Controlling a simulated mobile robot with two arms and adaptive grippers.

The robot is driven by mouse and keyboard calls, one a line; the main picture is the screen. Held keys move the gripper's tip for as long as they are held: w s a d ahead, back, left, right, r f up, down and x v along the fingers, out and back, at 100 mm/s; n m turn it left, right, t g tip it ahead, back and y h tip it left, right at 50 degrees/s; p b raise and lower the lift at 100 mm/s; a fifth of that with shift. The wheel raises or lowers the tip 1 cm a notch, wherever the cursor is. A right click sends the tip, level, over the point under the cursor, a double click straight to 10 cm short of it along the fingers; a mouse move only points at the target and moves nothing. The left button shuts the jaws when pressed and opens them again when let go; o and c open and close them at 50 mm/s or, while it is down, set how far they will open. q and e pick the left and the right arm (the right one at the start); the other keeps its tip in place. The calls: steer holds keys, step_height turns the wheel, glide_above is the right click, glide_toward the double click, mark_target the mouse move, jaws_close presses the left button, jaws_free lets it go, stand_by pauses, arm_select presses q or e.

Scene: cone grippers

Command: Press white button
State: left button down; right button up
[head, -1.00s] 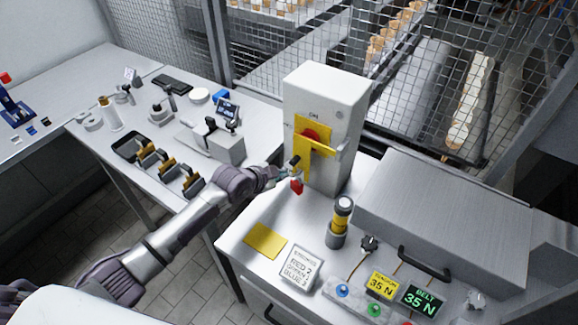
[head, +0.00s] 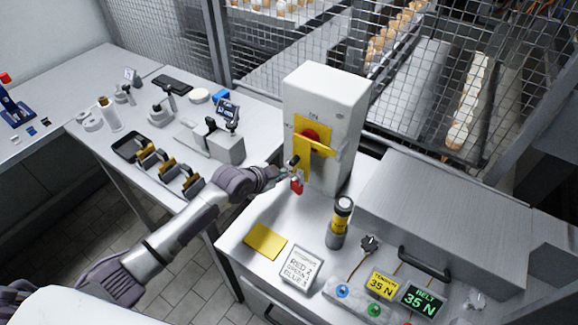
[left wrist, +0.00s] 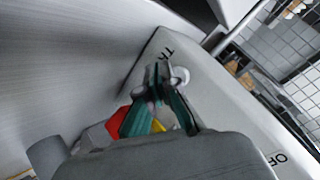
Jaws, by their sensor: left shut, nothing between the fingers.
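A white round button (left wrist: 183,75) sits on the pale box face in the left wrist view, beside dark lettering that starts with "TA". My left gripper (left wrist: 166,72) is shut and empty. Its fingertips overlap the button's left edge in that view; I cannot tell whether they touch it. In the head view my left gripper (head: 286,172) is at the lower left of the tall white switch box (head: 352,100), and I cannot make out the button there. My right gripper is not in view.
The box carries a yellow plate with a red knob (head: 311,134) and a yellow handle. A red padlock (head: 296,186) hangs close by my gripper.

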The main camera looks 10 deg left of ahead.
arm_select(q)
steer(key=shift+w, duration=0.1)
steer(key=shift+w+d, duration=0.15)
steer(key=shift+w, duration=0.15)
steer(key=shift+w+d, duration=0.15)
steer(key=shift+w, duration=0.25)
stand_by(0.7)
steer(key=shift+s, duration=0.1)
steer(key=shift+s+r, duration=0.1)
steer(key=shift+s, duration=0.05)
steer(key=shift+s+a+p, duration=0.25)
steer(key=shift+s+p, duration=0.15)
steer(key=shift+p, duration=0.05)
steer(key=shift+s, duration=0.2)
steer(key=shift+a, duration=0.1)
